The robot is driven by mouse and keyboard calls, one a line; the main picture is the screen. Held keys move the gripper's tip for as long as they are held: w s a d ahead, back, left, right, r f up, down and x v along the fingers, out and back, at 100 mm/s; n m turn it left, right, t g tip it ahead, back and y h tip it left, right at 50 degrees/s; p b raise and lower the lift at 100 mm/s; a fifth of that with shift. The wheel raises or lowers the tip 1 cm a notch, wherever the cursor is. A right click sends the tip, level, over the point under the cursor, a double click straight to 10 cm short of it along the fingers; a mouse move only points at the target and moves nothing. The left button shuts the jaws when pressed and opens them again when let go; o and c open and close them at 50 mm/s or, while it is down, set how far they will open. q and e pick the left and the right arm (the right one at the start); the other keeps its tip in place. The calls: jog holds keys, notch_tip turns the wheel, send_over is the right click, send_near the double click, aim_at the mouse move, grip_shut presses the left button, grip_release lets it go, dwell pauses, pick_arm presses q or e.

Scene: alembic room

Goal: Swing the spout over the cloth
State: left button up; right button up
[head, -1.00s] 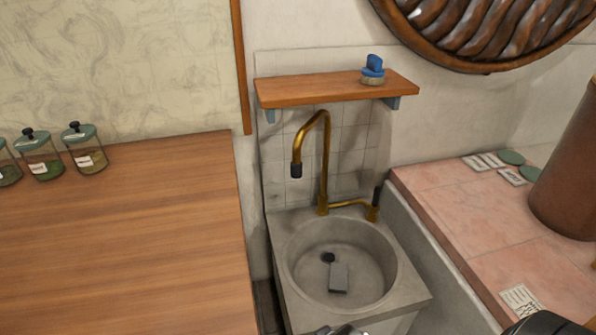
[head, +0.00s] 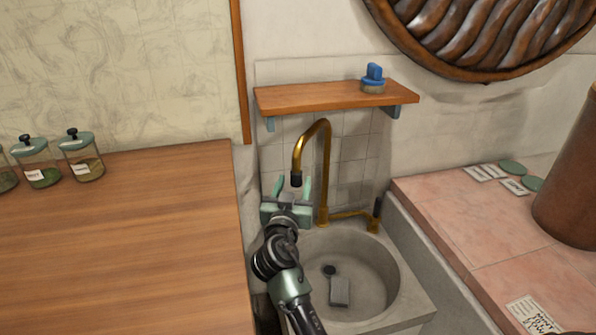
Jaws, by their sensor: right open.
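The brass spout (head: 325,160) rises from the back of the stone basin (head: 400,290) and arches to the left. Its dark tip (head: 296,180) hangs over the back left side. A grey cloth (head: 340,292) lies on the basin floor, to the right of and below the tip. My right gripper (head: 292,190) is open, its green fingers pointing up on either side of the spout tip as seen here. I cannot tell whether they touch it. My arm hides the basin's left part. My left gripper is not in view.
A wooden shelf (head: 335,97) with a blue-handled brush (head: 373,78) hangs above the spout. A dark-handled lever (head: 376,212) stands right of the spout. A wooden counter (head: 130,240) with glass jars (head: 80,160) is at left, a pink tiled ledge (head: 450,220) at right.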

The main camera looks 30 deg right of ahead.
jog(key=x, duration=0.6)
jog(key=shift+w+d, duration=0.2)
jog(key=shift+d, duration=0.1)
jog(key=shift+f, duration=0.1)
grip_shut()
dwell(1.0)
